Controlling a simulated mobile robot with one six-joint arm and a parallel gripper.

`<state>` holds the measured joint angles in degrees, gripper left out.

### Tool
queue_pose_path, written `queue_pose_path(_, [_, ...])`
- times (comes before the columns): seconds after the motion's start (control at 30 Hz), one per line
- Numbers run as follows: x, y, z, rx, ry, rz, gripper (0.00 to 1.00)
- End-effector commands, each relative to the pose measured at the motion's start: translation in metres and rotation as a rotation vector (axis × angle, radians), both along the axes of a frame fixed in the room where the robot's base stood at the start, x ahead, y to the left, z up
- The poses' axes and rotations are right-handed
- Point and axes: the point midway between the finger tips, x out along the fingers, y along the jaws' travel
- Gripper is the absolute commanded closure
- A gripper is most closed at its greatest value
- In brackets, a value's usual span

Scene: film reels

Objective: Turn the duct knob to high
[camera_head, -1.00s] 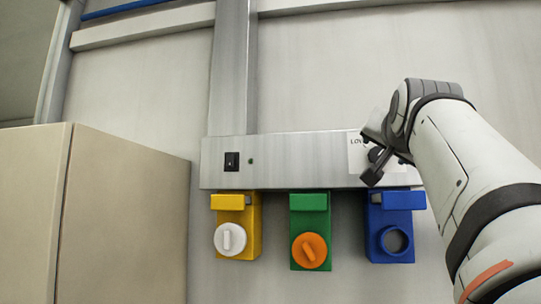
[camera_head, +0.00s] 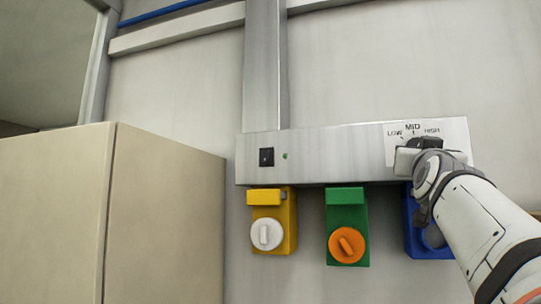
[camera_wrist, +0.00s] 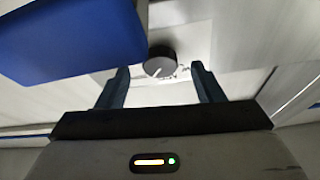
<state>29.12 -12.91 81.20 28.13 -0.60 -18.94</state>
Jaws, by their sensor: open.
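The duct knob (camera_wrist: 160,64) is a dark round dial with a pale pointer mark, on a white label plate. In the head view the plate (camera_head: 455,137) reads LOW, MID and HIGH; the knob is largely hidden there behind my gripper (camera_head: 412,158). In the wrist view my gripper (camera_wrist: 160,70) is open, with one finger on each side of the knob in the picture. The knob appears beyond the fingertips, not clasped. I cannot tell its exact setting.
The metal panel (camera_head: 340,152) carries a black switch (camera_head: 266,157) and green light (camera_head: 285,156). Yellow (camera_head: 288,232), green (camera_head: 347,210) and blue (camera_head: 411,235) boxes hang below; the blue one looms close in the wrist view (camera_wrist: 70,35). A beige cabinet (camera_head: 165,220) stands left.

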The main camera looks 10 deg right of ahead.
Motion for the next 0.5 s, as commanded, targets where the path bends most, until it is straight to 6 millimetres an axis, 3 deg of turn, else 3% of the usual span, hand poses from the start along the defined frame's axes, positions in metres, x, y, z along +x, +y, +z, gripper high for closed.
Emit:
queue_pose_path(0.2, [0.019,-0.011,0.010,0.000,0.000,0.000,0.39])
queue_pose_path(0.5, [0.021,-0.012,0.010,0.000,0.000,0.000,0.39])
